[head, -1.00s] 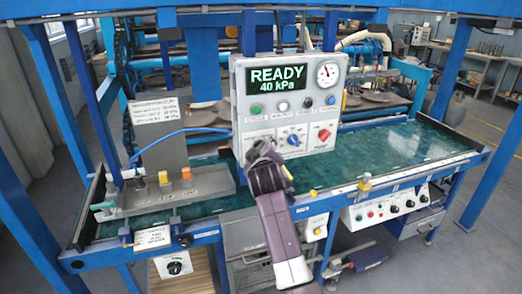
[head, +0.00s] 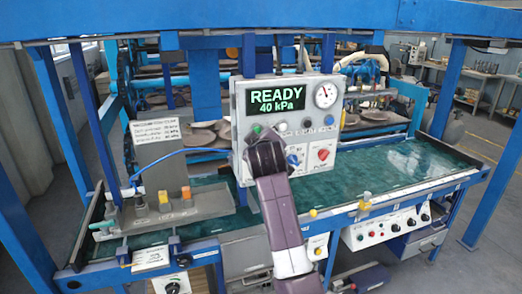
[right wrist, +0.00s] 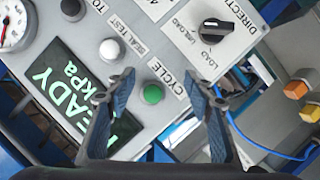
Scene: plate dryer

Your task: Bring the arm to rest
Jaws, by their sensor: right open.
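My right gripper (head: 265,155) is raised in front of the grey control panel (head: 238,110) and hides part of its lower face. In the right wrist view the gripper's two fingers (right wrist: 160,88) are spread apart with nothing held. The green CYCLE button (right wrist: 154,94) shows between the fingers; I cannot tell the gap to it. The white SEAL TEST button (right wrist: 110,49) and the LOAD/UNLOAD/DIRECT knob (right wrist: 215,30) are beside it. The display (head: 275,100) reads READY, 40 kPa. My left gripper is not in view.
A green-topped bench (head: 400,172) runs behind and to the right of the arm. A grey fixture (head: 205,205) with yellow and orange blocks stands at left, with a blue hose (head: 175,155). Blue posts and an overhead beam (head: 120,22) frame the station.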

